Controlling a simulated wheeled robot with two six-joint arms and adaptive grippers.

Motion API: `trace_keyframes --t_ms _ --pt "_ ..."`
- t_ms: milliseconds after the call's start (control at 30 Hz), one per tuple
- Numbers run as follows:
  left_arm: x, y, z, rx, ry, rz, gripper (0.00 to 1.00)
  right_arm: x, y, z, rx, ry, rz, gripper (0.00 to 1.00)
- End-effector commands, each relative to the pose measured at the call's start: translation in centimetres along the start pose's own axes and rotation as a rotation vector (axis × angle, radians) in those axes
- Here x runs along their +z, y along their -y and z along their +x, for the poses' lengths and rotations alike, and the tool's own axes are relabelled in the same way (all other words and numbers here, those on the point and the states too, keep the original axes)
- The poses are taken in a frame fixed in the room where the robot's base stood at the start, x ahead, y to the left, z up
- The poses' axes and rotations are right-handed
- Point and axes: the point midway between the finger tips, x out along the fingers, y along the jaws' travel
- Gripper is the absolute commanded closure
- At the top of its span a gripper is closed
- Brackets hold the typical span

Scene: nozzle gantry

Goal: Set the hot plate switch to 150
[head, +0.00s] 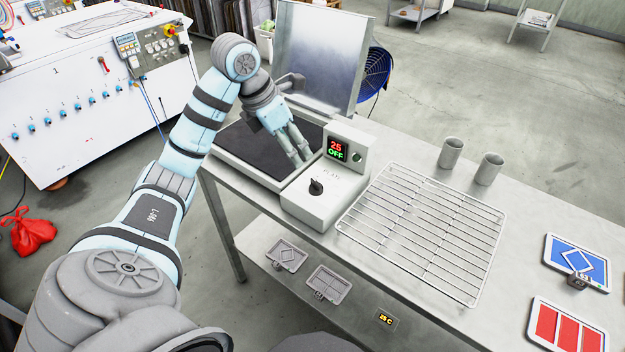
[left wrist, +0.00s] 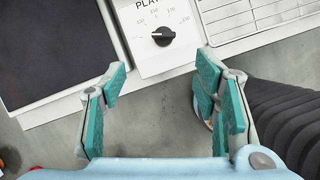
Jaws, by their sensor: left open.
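The hot plate switch is a black knob (head: 316,187) on the pale sloped control box (head: 335,205). The box's display (head: 337,149) reads 25 and OFF. In the left wrist view the knob (left wrist: 163,36) sits among small printed numbers, too small to read surely. A white mark shows on its left side. The dark heating plate (head: 247,150) lies left of the box. My left gripper (head: 301,154) hangs over the plate's right side near the box. In its wrist view the gripper (left wrist: 162,78) is open and empty, the knob beyond its fingertips. My right gripper is not seen.
A metal panel (head: 318,60) stands upright behind the plate. A wire rack (head: 425,225) lies right of the control box, with two metal cups (head: 451,153) behind it. Blue (head: 578,262) and red (head: 566,326) panels lie at the right. The table's front edge is close to the knob.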

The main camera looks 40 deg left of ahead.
Motion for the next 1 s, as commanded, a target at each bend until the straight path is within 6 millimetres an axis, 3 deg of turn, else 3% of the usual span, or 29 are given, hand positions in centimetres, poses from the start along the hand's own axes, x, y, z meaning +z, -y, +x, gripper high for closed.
trace_keyframes --t_ms 267,500,833,1000 --pt "-0.4 0.4 8.4 -0.01 0.0 0.004 0.44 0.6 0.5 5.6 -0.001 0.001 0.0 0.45" --pt "-0.1 0.4 12.8 -0.009 0.0 0.005 0.44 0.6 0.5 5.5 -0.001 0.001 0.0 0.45" --pt "0.0 0.4 13.8 -0.007 0.001 0.005 0.44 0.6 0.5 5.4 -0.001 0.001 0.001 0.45" --pt "0.0 0.4 13.8 -0.007 0.001 0.006 0.7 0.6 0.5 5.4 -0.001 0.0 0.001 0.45"
